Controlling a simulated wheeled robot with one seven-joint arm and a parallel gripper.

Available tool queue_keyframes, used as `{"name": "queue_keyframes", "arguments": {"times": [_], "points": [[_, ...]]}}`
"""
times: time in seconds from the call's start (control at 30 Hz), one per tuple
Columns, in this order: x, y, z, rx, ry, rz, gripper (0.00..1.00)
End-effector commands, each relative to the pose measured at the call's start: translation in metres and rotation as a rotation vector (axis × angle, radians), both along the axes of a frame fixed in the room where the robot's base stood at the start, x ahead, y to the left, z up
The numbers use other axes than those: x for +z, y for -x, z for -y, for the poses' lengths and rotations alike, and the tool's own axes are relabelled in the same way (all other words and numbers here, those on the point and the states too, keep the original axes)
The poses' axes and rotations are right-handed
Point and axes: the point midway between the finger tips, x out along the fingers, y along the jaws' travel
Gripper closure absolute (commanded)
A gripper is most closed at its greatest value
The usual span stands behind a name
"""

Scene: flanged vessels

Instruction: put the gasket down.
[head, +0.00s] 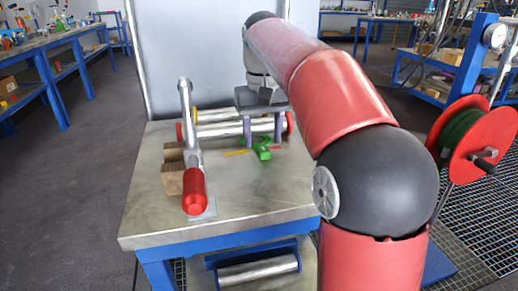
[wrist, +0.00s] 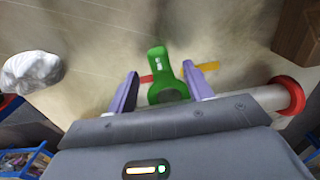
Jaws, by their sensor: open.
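The green piece, which looks like the gasket with its tab (head: 264,153), is at the table's middle, in front of the pipes. In the wrist view the green gasket (wrist: 158,62) lies between my fingers, its lower end partly hidden by the gripper body. My gripper (head: 262,143) is low over the table, pointing down. In the wrist view my gripper (wrist: 160,68) is open, with a gap on both sides between the purple fingers and the green piece. It seems to rest on the tabletop, but exact contact is unclear.
Silver pipes with red ends (head: 235,130) lie just behind the gripper. A lever with a red grip (head: 194,190) and wooden blocks (head: 171,178) stand at left. A yellow strip (wrist: 208,67) and a red strip (wrist: 146,79) lie beside the gasket. The table's front (head: 245,200) is clear.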

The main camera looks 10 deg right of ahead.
Motion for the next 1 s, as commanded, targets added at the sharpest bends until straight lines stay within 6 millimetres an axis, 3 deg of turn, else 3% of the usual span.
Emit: {"name": "queue_keyframes", "arguments": {"times": [0.17, 0.43, 0.8, 1.0], "points": [[-0.023, 0.0, 0.0, 0.0, 0.0, -0.001, 0.49], [-0.025, 0.0, 0.0, 0.001, 0.0, 0.0, 0.49], [-0.025, 0.0, 0.0, 0.001, 0.0, 0.0, 0.96], [-0.025, 0.0, 0.0, 0.001, 0.0, 0.0, 1.0]]}}
